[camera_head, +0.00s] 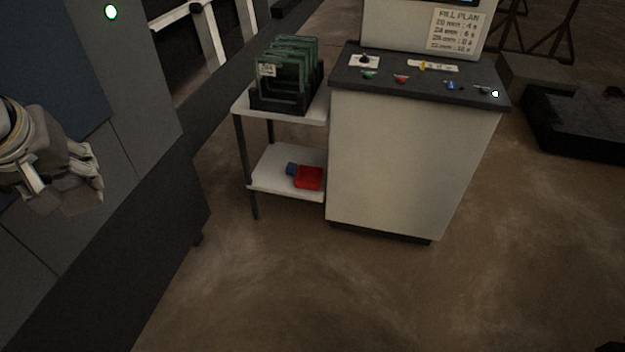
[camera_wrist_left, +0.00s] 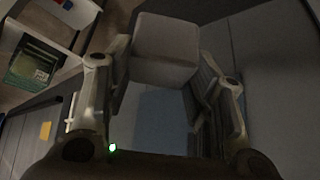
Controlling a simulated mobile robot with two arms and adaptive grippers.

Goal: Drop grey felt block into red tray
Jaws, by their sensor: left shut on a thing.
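My left gripper (camera_head: 84,178) is at the left of the head view, in front of the dark machine panel. In the left wrist view it is shut on the grey felt block (camera_wrist_left: 163,50), a pale grey block between its two fingers. In the head view I cannot clearly tell the block from the fingers. The red tray (camera_head: 309,177) sits on the lower shelf of a small stand, well to the right of my left gripper.
The stand's upper shelf (camera_head: 241,106) holds a black rack with green boards (camera_head: 290,65). A pale control cabinet (camera_head: 405,165) stands right of it. The floor in front is clear.

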